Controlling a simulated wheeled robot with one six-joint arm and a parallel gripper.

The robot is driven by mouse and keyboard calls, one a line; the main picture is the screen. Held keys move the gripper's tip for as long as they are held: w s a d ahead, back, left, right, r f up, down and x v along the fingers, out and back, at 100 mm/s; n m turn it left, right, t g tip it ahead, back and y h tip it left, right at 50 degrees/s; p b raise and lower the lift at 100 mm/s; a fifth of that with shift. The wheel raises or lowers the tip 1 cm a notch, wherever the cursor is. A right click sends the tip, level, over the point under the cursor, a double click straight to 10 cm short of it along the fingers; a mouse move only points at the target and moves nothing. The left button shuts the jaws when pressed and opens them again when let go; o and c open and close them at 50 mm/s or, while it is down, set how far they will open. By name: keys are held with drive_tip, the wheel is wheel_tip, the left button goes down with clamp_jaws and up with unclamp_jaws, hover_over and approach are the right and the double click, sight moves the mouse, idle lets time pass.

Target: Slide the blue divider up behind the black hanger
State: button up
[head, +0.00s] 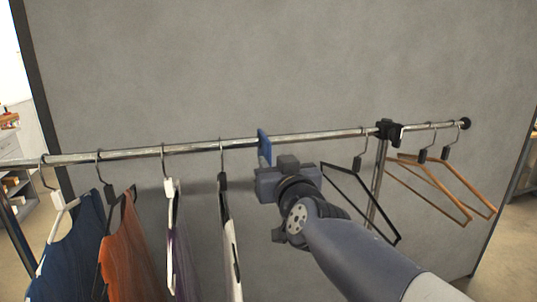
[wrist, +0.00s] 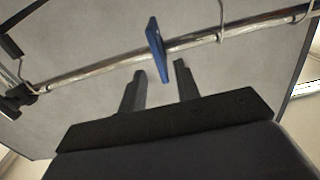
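The blue divider (head: 264,146) hangs on the metal rail, between a dark hanger with a pale garment on its left and an empty black hanger (head: 378,216) on its right. In the wrist view the divider (wrist: 155,38) sits on the rail just beyond my fingertips. My gripper (head: 262,180) is just below the rail at the divider. In the wrist view its two fingers (wrist: 160,80) are apart, with the divider's lower end near the gap between them. I see nothing held. In the head view my wrist hides part of the gripper.
The rail (head: 205,148) runs across a grey panel. Several clothed hangers hang to the left. A black clamp (head: 388,130) joins the rail to an upright on the right, with wooden hangers (head: 440,185) beyond it. The rail is clear between the divider and the empty black hanger.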

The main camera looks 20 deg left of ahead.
sight(270, 156)
drive_tip(key=shift+x, duration=2.8)
drive_tip(key=shift+d, duration=0.1)
drive_tip(key=shift+c, duration=0.3)
clamp_jaws()
